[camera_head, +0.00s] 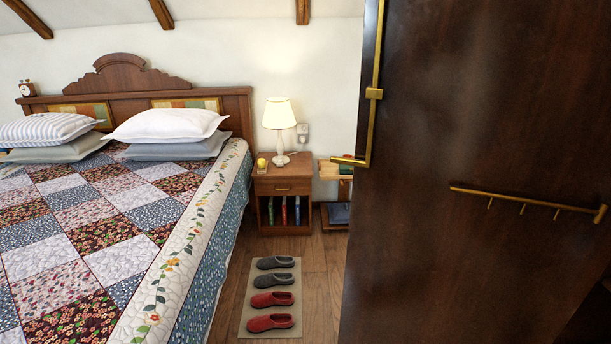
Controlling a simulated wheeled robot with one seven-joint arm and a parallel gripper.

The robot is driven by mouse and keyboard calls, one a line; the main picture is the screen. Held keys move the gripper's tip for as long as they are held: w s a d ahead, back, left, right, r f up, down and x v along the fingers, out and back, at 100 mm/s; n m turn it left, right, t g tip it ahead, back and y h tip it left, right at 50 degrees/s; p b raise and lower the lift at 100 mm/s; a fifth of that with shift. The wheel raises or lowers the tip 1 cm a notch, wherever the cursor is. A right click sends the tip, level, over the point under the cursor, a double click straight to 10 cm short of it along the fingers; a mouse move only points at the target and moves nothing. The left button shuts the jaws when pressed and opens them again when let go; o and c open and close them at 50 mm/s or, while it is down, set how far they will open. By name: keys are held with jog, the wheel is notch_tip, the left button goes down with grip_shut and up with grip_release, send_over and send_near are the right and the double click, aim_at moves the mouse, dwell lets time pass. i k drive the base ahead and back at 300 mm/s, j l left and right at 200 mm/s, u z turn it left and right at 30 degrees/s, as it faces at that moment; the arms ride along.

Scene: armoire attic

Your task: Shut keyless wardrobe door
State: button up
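A dark brown wooden wardrobe door (440,130) fills the right side of the head view, close to me. It stands open, with its broad face turned toward me. A brass rail (520,198) with small hooks is fixed across this face. A brass rod (376,65) runs down near its left edge and bends left into a short end. No keyhole or key shows on this face. The door's bottom and the wardrobe's body are not clearly in view. My gripper is not in view.
A bed with a patchwork quilt (95,235) takes up the left. A nightstand (284,186) with a lit lamp (279,117) stands at the back wall. A mat (259,331) with slippers lies on the floor between bed and door. A strip of wooden floor (318,270) beside it is bare.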

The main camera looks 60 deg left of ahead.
aim_at(509, 97)
jog(key=i+j+u, duration=0.1)
jog(key=u, duration=0.3)
jog(key=i+u, duration=0.15)
jog(key=u, duration=0.25)
jog(key=i+j+u, duration=0.1)
jog(key=u, duration=0.25)
jog(key=i+u, duration=0.15)
jog(key=u, duration=0.25)
